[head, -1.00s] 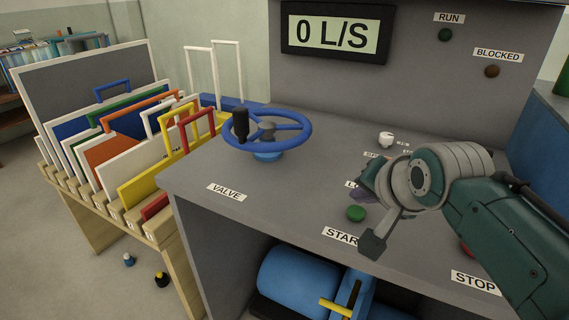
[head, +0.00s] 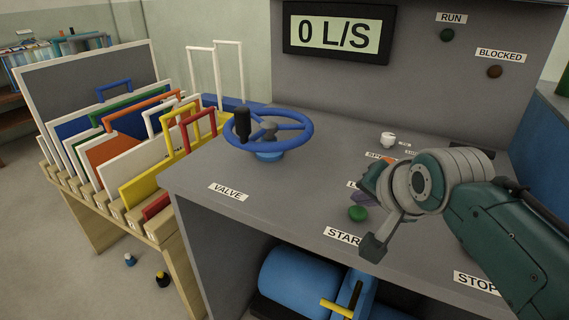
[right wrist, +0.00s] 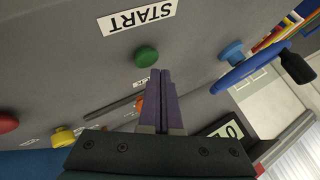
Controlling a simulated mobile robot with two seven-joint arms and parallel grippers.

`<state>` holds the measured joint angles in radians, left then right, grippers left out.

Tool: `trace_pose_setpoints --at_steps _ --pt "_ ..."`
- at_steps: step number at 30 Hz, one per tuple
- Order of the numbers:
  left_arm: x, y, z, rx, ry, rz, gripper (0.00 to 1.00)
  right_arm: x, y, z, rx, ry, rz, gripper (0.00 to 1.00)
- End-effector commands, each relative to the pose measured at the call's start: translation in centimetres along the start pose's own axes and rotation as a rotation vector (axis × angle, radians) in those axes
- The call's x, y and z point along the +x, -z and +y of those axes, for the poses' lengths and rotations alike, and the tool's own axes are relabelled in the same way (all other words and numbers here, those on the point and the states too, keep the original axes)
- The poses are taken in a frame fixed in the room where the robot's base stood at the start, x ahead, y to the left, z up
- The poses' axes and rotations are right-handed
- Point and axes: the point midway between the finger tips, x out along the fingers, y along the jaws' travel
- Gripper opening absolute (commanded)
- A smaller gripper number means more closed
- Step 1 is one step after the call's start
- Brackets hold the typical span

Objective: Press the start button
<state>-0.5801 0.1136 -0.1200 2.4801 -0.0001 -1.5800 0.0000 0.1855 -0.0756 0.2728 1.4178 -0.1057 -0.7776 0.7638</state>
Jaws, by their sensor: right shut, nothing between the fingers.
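The green start button (head: 358,213) is a round knob on the grey console top, just behind the START label (head: 342,234). It also shows in the right wrist view (right wrist: 146,57), with its label (right wrist: 138,17). My right gripper (head: 363,197) is just behind the button in the head view, its purple fingers partly hidden by my wrist. In the right wrist view the fingers (right wrist: 160,72) are shut together and empty. Their tips appear close beside the button. I cannot tell whether they touch it. My left gripper is not in view.
A blue valve wheel (head: 305,137) stands on the console's left. A red button (right wrist: 8,123) and a yellow knob (right wrist: 63,136) show in the right wrist view. The display (head: 338,34) reads 0 L/S. The RUN lamp (head: 447,35) looks dark green. A rack (head: 100,205) of framed panels stands left.

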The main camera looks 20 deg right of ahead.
Motion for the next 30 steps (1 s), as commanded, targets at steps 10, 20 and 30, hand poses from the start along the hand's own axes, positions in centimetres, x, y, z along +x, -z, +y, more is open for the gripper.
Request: trace_pose_setpoints --at_steps 10,20,30 --pt "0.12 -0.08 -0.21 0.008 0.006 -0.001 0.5 0.2 -0.14 0.12 0.0 0.0 0.0 0.0" --pt "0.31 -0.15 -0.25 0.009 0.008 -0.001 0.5 0.41 -0.3 0.28 0.0 0.0 0.0 0.0" --pt "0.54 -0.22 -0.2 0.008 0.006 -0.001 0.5 0.7 -0.52 0.49 0.0 0.0 0.0 0.0"
